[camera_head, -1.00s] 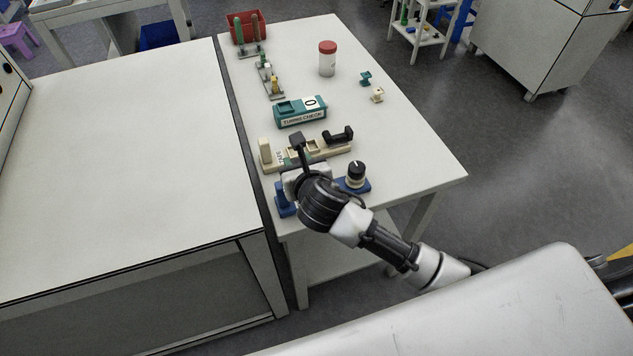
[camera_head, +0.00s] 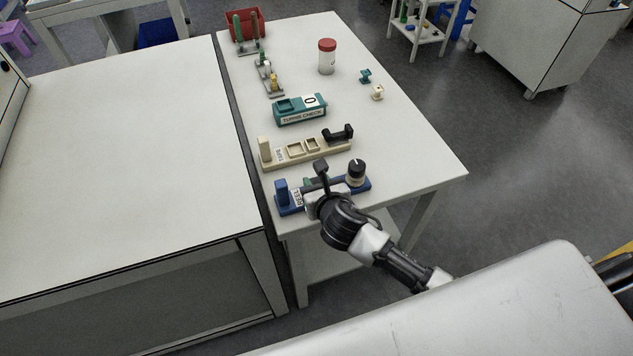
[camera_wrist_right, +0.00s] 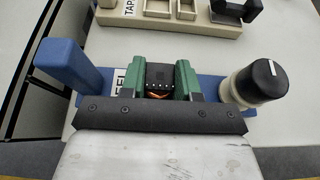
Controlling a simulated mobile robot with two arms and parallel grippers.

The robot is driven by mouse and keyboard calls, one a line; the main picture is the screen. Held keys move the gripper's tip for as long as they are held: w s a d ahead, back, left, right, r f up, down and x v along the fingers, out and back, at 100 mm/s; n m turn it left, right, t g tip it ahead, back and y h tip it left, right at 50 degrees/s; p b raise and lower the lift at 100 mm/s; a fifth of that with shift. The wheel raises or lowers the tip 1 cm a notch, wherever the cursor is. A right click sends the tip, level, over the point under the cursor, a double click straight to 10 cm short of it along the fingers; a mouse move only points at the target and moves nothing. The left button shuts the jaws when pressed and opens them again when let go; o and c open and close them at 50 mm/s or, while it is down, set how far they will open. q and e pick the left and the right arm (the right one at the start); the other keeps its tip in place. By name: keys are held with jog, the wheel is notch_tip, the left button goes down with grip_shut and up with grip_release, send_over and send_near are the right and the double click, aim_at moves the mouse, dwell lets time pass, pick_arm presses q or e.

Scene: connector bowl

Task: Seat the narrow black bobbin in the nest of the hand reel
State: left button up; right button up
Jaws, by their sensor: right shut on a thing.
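The hand reel (camera_head: 286,205) is a blue base at the near end of the white table, with a blue post at its left and a black-topped knob (camera_head: 357,170) at its right. In the right wrist view its blue post (camera_wrist_right: 72,63) and knob (camera_wrist_right: 257,82) flank my gripper. My right gripper (camera_wrist_right: 159,82) has its green fingers shut on the narrow black bobbin (camera_wrist_right: 160,77), which shows some copper-coloured winding. In the head view the gripper (camera_head: 309,184) is over the middle of the reel. The nest is hidden; I cannot tell whether the bobbin touches it.
A cream holder (camera_head: 282,159) marked TAPE with square pockets lies just behind the reel. Behind it are a teal turns-check box (camera_head: 300,111), a red-capped jar (camera_head: 327,58), small spools (camera_head: 377,93) and a red bin (camera_head: 246,26).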

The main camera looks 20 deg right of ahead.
jog(key=o, duration=0.9)
jog(key=shift+r, duration=0.15)
jog(key=v, duration=1.2)
